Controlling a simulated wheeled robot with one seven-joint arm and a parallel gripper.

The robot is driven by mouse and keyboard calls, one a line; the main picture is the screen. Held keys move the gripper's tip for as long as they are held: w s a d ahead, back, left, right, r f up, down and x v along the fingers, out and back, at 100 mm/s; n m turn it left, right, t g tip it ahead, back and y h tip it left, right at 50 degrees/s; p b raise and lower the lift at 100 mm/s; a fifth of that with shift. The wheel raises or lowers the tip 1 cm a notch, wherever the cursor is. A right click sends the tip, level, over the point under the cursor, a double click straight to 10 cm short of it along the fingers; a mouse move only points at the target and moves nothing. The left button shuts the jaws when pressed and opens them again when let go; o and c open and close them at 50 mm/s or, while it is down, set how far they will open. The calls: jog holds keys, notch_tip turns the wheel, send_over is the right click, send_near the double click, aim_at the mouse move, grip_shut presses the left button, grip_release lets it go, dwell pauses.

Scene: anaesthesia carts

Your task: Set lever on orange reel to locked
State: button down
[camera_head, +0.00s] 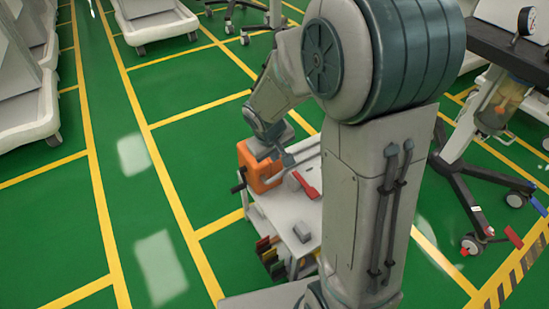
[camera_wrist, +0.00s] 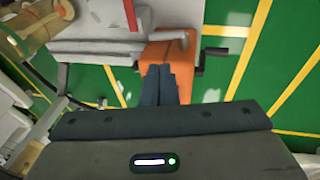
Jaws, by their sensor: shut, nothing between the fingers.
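Whether the fingertips touch the reel I cannot tell. In the head view my wrist is just above the reel and covers part of its top.
The grey cart (camera_head: 270,208) also carries a red object (camera_head: 305,185) and a small grey block (camera_head: 302,232). Coloured folders hang at its front. A wheeled stand (camera_head: 455,165) with a clear canister is at the right. Green floor at the left is clear.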

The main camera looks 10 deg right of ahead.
aim_at(279, 174)
jog(key=b+x, duration=0.4)
jog(key=x, duration=0.7)
jog(key=shift+w+f+b, duration=0.1)
jog(key=shift+f+b, duration=0.25)
